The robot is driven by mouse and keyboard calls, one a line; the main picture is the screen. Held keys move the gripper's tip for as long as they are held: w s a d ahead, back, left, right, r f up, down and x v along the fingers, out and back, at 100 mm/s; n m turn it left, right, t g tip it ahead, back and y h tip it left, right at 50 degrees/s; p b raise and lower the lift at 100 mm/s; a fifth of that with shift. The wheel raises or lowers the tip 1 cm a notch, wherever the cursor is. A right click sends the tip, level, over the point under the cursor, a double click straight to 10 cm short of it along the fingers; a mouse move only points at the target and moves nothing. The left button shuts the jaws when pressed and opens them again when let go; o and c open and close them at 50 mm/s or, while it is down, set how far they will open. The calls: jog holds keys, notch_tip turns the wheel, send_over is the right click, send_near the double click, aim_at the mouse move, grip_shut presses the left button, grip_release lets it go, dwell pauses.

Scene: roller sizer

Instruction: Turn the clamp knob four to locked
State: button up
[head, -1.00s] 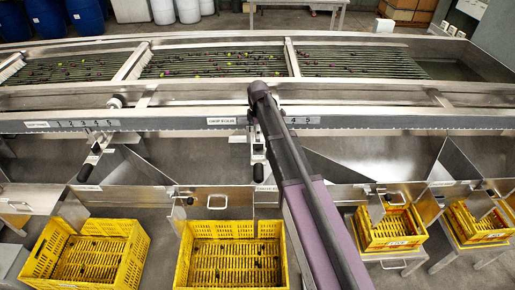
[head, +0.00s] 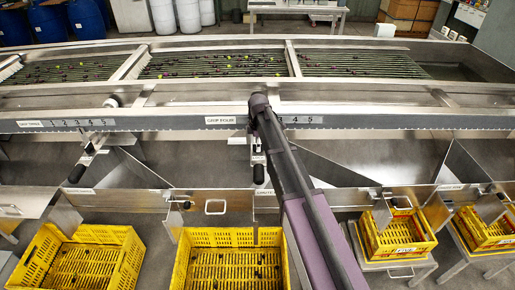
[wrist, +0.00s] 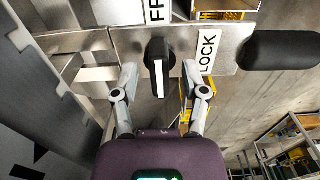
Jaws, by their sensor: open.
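The clamp knob (wrist: 158,66) shows in the wrist view as a black knob with a white line. It sits on a metal plate (wrist: 128,44) between a label starting "FR" (wrist: 157,9), above it, and a "LOCK" label (wrist: 207,50) to its right. The white line runs nearly up and down in the picture, not toward "LOCK". My gripper (wrist: 159,72) is open, one fingertip on each side of the knob, with visible gaps. In the head view my arm hides the knob and gripper; a "CLAMP FOUR" label (head: 220,120) is just left of the arm.
A black handle (wrist: 294,50) juts out right of the plate. The grey rail (head: 380,121) runs across below the sizer rollers (head: 215,64). Metal chutes and yellow crates (head: 230,238) stand below. A grey panel (wrist: 38,85) is close on the wrist view's left.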

jog(key=shift+f, duration=0.2)
grip_shut()
jog(key=shift+a, duration=0.1)
